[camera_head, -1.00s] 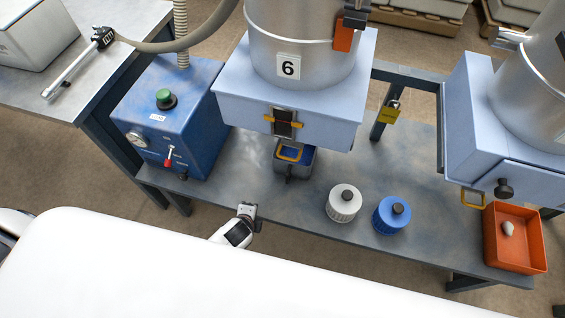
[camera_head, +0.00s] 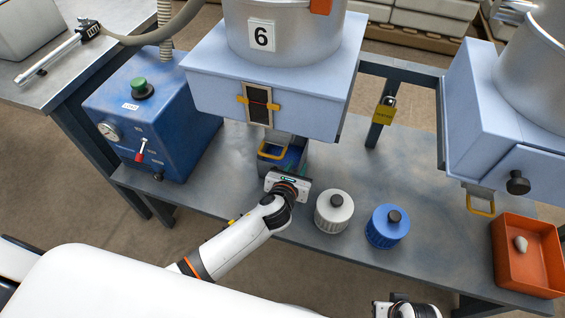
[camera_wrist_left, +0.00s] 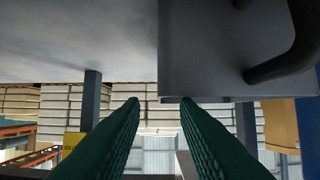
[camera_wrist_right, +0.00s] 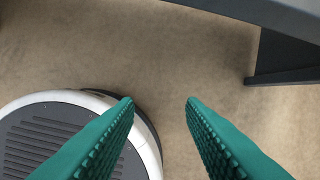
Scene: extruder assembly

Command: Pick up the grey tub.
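The grey tub (camera_head: 296,157) stands on the grey bench under the number 6 hopper, with something blue inside. A yellow loop handle overlaps it from above in the head view. My left gripper (camera_head: 293,171) is at the tub's near side, fingers toward it. In the left wrist view, which looks upside down, the tub's grey wall (camera_wrist_left: 205,60) and its dark handle (camera_wrist_left: 285,55) are close. The left fingers (camera_wrist_left: 158,102) are open, and a tub edge shows between their tips. Contact cannot be told. My right gripper (camera_wrist_right: 160,100) is open and empty over the floor.
A white-lidded jar (camera_head: 334,212) and a blue jar (camera_head: 387,227) stand right of the left gripper. The hopper box (camera_head: 275,85) hangs low over the tub. A blue control box (camera_head: 150,120) is left; an orange bin (camera_head: 527,256) is far right.

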